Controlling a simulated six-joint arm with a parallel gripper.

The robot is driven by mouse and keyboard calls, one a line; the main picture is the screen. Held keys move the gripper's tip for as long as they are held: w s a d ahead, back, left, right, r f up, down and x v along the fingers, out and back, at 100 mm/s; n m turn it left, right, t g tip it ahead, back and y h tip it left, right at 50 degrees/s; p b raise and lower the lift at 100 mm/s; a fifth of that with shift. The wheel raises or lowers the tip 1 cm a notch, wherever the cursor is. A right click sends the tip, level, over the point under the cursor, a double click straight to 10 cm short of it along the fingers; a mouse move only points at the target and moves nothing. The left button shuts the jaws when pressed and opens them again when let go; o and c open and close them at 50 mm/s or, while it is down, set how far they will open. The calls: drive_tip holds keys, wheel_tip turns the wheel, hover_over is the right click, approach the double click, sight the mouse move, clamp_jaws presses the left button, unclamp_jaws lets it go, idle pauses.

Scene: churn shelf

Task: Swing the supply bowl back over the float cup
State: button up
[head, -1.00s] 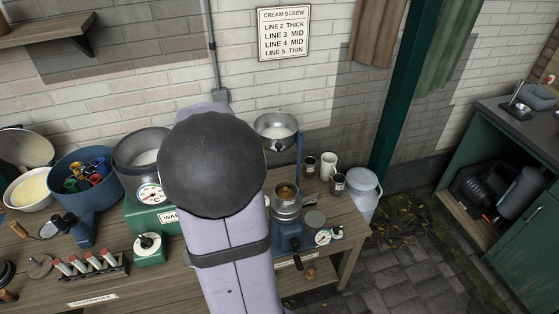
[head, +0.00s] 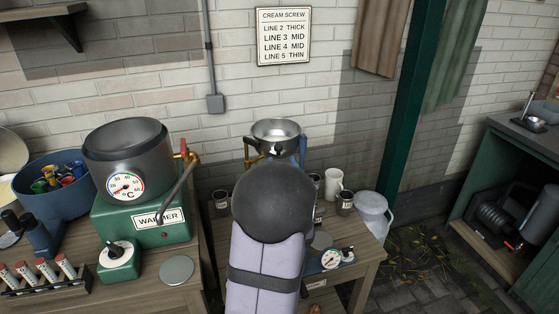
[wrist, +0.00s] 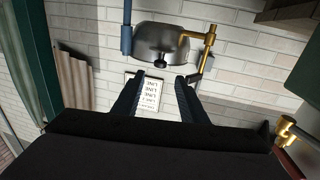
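The supply bowl (head: 277,132) is a shiny steel bowl with a small dark spout, at the back of the right-hand bench against the brick wall. A blue post stands at its right and brass piping at its left. In the wrist view, which is upside down, the bowl (wrist: 160,40) lies beyond my fingers. My gripper (wrist: 161,80) is open, with nothing between its two dark fingers. A brass pipe (wrist: 207,55) is close to the right fingertip; I cannot tell whether they touch. In the head view my arm hides the gripper and the float cup.
A green warmer (head: 140,215) with a dial-fronted pot (head: 127,160) stands left of my arm. Metal mugs and a white mug (head: 333,183) stand right of it. A pale jug (head: 372,215) is by the bench's right end. A sign (head: 284,36) hangs above.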

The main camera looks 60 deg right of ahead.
sight(279, 149)
drive_tip(key=shift+p+x, duration=0.95)
drive_tip(key=shift+x, duration=2.7)
drive_tip(key=shift+c, duration=0.3)
clamp_jaws()
